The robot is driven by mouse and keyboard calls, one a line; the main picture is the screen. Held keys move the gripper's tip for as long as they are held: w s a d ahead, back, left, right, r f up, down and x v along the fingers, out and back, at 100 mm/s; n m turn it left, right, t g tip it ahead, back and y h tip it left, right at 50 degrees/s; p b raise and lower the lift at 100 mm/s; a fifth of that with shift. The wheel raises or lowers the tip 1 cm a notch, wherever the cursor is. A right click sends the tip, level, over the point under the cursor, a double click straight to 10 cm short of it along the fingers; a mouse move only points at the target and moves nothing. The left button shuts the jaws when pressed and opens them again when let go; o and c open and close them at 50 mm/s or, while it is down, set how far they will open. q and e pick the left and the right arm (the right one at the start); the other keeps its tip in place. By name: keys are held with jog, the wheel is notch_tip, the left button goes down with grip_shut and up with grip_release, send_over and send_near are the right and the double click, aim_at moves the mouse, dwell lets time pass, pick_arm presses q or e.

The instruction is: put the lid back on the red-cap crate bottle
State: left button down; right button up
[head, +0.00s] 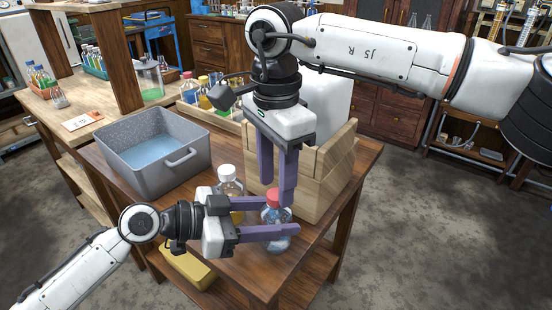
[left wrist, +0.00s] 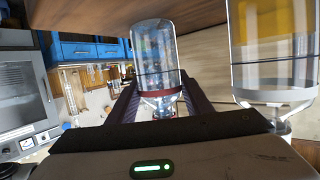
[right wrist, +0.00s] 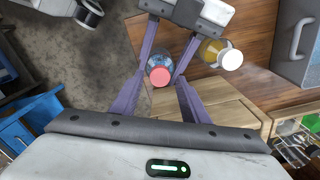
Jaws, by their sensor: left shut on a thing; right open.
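The crate bottle (head: 277,240), clear with bluish contents, stands at the table's front edge. Its red cap (head: 273,196) shows at the top of it; I cannot tell whether it is seated on the neck. My left gripper (head: 280,216) is shut around this bottle from the side. In the left wrist view the bottle (left wrist: 153,60) appears upside down between the fingers, and the gripper body hides its top. My right gripper (head: 277,193) points down from above, open. In the right wrist view its fingertips lie on either side of the red cap (right wrist: 160,76), without visible contact.
A white-capped bottle with yellow contents (head: 237,216) stands close beside the left gripper, also in the right wrist view (right wrist: 231,60). A wooden crate (head: 310,190) stands right behind the red-cap bottle. A grey tub (head: 190,170) is at the back left.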

jog(key=shift+f, duration=0.85)
grip_shut()
jog(key=m, duration=0.7)
jog(key=shift+m, duration=0.3)
jog(key=m, duration=0.7)
jog(key=shift+o, duration=0.9)
grip_release()
